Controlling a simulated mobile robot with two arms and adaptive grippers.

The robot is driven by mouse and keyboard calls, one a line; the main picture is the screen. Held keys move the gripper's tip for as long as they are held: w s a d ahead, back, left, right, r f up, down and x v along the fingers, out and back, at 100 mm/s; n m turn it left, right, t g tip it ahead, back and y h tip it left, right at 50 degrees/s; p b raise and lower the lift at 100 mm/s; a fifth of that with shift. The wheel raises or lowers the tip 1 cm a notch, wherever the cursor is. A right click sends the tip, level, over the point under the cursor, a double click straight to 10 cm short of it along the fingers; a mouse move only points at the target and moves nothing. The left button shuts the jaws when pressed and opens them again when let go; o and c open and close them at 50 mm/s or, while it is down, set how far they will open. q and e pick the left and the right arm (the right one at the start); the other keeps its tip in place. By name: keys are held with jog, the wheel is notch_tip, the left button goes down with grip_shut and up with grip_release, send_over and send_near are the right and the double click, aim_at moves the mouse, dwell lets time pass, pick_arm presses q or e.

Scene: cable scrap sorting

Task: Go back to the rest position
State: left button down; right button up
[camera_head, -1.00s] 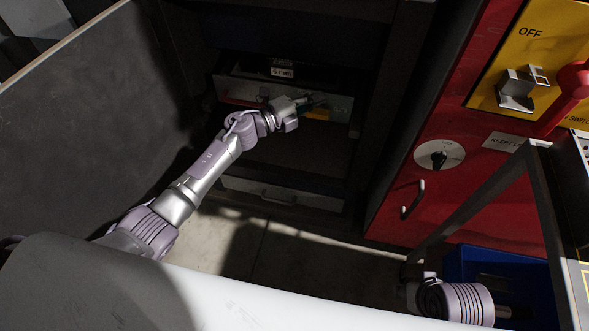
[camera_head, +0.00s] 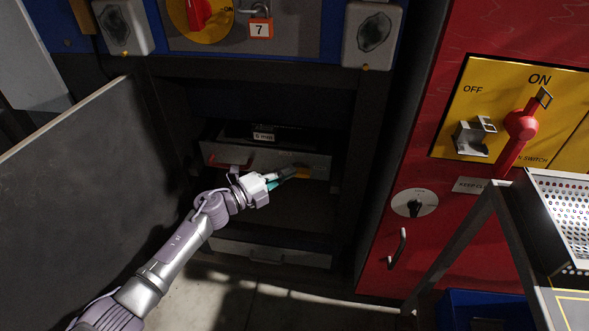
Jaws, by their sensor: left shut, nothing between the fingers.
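My left arm reaches in from the lower left, into an open dark cabinet bay. My left gripper (camera_head: 284,174) is shut and empty. In the picture it lies in front of a grey drawer (camera_head: 322,163) with a small white label (camera_head: 264,136). I cannot tell whether the fingertips touch the drawer. A red part (camera_head: 230,163) shows on the drawer front left of the gripper, and an orange part (camera_head: 303,172) shows beside the fingertips, partly hidden. My right gripper is out of the picture.
A dark open door panel (camera_head: 80,170) stands left of my arm. A red cabinet (camera_head: 440,225) with a yellow switch panel (camera_head: 450,130) stands right. A perforated tray (camera_head: 570,215) and a blue bin (camera_head: 480,308) are at lower right. A lower drawer (camera_head: 275,255) is shut.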

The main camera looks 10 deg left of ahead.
pick_arm(q)
jog(key=v, duration=0.7)
jog(key=shift+a+f+p, duration=0.25)
jog(key=shift+f+p, duration=0.05)
jog(key=shift+f, duration=0.05)
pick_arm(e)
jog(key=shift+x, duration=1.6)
